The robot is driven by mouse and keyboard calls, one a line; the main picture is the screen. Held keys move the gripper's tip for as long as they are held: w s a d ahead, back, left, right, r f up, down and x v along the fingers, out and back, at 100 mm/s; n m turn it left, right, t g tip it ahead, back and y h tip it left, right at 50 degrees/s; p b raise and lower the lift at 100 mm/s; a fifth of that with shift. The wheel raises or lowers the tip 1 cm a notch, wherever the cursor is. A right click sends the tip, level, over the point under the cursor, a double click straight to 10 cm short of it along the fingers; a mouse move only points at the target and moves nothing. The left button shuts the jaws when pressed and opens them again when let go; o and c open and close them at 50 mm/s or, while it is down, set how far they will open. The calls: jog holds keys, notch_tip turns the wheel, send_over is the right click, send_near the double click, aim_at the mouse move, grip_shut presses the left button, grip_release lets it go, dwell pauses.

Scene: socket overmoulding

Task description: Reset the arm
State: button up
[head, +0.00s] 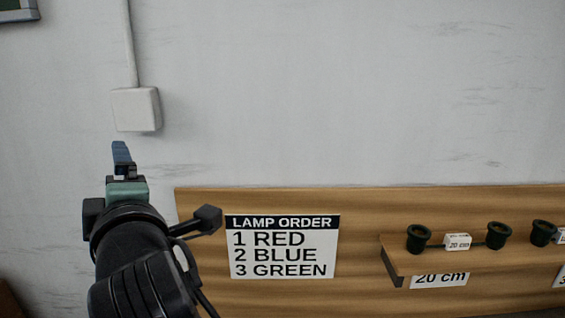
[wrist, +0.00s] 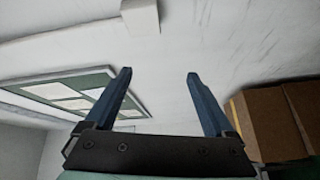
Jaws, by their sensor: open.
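My gripper (wrist: 158,75) shows in the wrist view with its two blue fingers spread well apart and nothing between them. In the head view my gripper (head: 122,150) is raised at the left, pointing up in front of the white wall, just below a wall box in the picture. From this side its fingers overlap, so the gap does not show there. My black arm rises from the bottom left edge of the head view.
A white wall box (head: 136,109) with a conduit is on the wall. A wooden board (head: 200,210) bears a "LAMP ORDER" sign (head: 283,246) and, at right, a shelf (head: 400,262) with black sockets (head: 418,238).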

jog(key=s+d+r+m+t+h, duration=0.5)
jog(key=d+r+m, duration=0.4)
jog(key=d+m, duration=0.2)
jog(key=s+d+r+m+t+h, duration=0.5)
jog(key=s+d+r+m+t, duration=0.2)
jog(key=s+d+r+m, duration=0.2)
jog(key=shift+s+d+r+m, duration=0.3)
jog(key=shift+d+r+m, duration=0.2)
jog(key=shift+d+m, duration=0.5)
jog(key=shift+f, duration=0.1)
